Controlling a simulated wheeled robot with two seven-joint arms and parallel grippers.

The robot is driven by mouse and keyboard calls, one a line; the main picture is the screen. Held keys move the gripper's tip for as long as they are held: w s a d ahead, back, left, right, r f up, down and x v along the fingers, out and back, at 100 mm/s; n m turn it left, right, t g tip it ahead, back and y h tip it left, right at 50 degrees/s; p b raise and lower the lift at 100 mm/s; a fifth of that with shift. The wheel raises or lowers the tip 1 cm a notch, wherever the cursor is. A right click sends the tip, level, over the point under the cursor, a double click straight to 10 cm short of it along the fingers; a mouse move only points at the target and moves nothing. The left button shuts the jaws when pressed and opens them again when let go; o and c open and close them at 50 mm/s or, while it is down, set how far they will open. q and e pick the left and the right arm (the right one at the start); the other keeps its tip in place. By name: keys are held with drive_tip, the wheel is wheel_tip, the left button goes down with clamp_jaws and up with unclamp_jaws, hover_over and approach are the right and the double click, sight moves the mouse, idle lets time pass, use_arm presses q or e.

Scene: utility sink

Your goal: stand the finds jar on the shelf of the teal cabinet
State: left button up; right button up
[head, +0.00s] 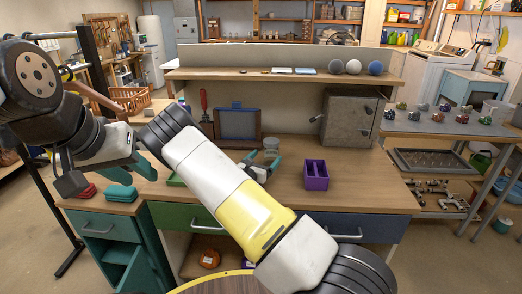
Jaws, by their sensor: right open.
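A small grey, clear-looking jar (271,145), which I take for the finds jar, stands on the wooden bench. My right gripper (262,162) is open with teal fingers close to the jar's near side. The jar's lower part is partly hidden, and I cannot tell whether the fingers touch it. The teal cabinet (108,225) is at the lower left, with a drawer above an open compartment; its shelf (119,250) shows partly, and its door stands open. My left gripper (143,168) is above the left end of the bench; its finger gap is not clear.
A purple divided holder (316,176) stands right of the jar. A grey metal box (348,118) and a blue-framed board (237,124) stand behind. Teal folded pieces (120,193) and red ones (86,191) lie on the cabinet top. A raised shelf (290,77) spans the back.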

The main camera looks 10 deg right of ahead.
sight(274, 139)
drive_tip(key=shift+x, duration=1)
drive_tip(key=x, duration=0.2)
drive_tip(key=r+x, duration=0.1)
drive_tip(key=x, duration=0.2)
drive_tip(key=shift+d+r, duration=0.1)
drive_tip(key=shift+d, duration=0.15)
clamp_jaws()
drive_tip(key=shift+r, duration=0.1)
drive_tip(key=shift+r, duration=0.45)
drive_tip(key=shift+s+a+r, duration=0.1)
drive_tip(key=shift+s+r, duration=0.15)
drive_tip(key=shift+r, duration=0.35)
drive_tip(key=shift+s+r, duration=0.25)
drive_tip(key=shift+r, duration=0.4)
drive_tip(key=s+a+r, duration=0.1)
drive_tip(key=s+a, duration=0.3)
drive_tip(key=s, duration=1)
drive_tip(key=s+a+r+n+t+y, duration=0.3)
drive_tip(key=s+a+r+n+y, duration=0.1)
drive_tip(key=r+y, duration=0.2)
drive_tip(key=shift+r, duration=0.65)
